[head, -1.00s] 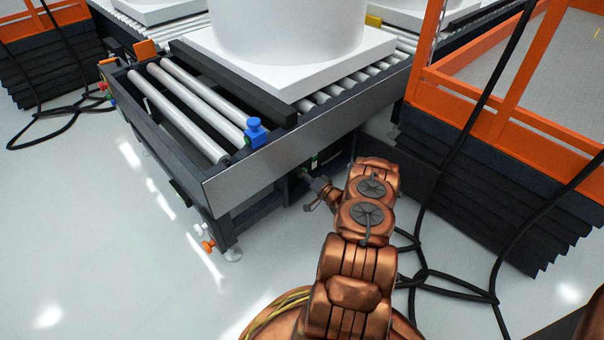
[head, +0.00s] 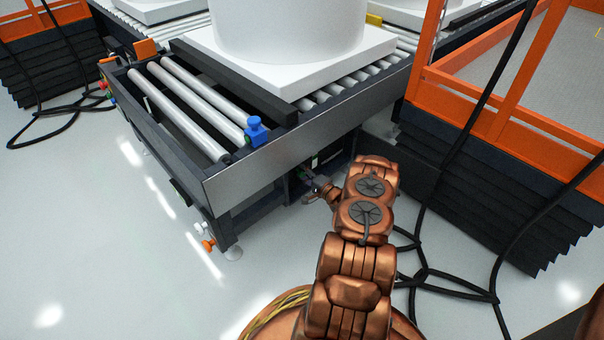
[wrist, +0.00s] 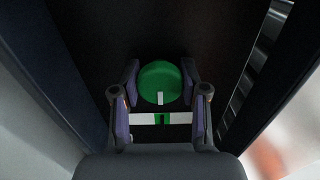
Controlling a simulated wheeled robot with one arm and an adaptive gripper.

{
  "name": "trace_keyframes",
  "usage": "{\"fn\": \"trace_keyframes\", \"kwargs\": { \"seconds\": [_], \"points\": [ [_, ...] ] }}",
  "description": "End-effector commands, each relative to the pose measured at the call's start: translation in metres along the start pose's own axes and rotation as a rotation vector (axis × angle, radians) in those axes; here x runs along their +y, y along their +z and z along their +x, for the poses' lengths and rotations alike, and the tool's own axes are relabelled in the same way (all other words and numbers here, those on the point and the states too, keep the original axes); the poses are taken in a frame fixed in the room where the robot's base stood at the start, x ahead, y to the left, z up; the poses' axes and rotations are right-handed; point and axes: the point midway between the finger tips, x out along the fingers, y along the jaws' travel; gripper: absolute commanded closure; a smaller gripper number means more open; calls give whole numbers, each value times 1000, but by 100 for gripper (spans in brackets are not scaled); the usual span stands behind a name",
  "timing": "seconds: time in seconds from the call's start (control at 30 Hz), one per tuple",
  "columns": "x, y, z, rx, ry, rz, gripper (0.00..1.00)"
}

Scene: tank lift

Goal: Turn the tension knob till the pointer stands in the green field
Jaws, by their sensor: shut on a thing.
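The tension knob (wrist: 160,76) is a round green knob in the wrist view, with a short white pointer mark (wrist: 160,98) on its lower edge. Below it is a white scale strip (wrist: 180,118) with a green field (wrist: 161,119) near its middle. The pointer points down and lines up with the green field. My gripper (wrist: 160,86) is shut on the knob, one finger on each side. In the head view my gripper (head: 318,188) is at the conveyor frame's lower side, where the knob itself cannot be made out.
The roller conveyor (head: 250,165) stands over my gripper, with a white drum on a white slab (head: 340,70) on it. An orange-railed lift with black bellows (head: 480,190) is close on the right. Black cables (head: 450,290) lie on the floor.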

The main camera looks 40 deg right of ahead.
Motion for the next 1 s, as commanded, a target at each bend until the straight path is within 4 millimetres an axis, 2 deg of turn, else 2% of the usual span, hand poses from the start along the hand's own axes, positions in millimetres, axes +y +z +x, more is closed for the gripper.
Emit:
{"fn": "trace_keyframes", "kwargs": {
  "seconds": [0.37, 0.4, 0.6, 0.63, 1.0],
  "points": [
    [-1, 0, 1, -1, -1, 3, 91],
    [-1, 0, 1, -1, -1, 3, 54],
    [0, 0, 0, 0, 0, 3, 34],
    [0, 0, 0, 0, 0, 3, 30],
    [0, -1, -4, 2, 0, 3, 30]
  ]
}}
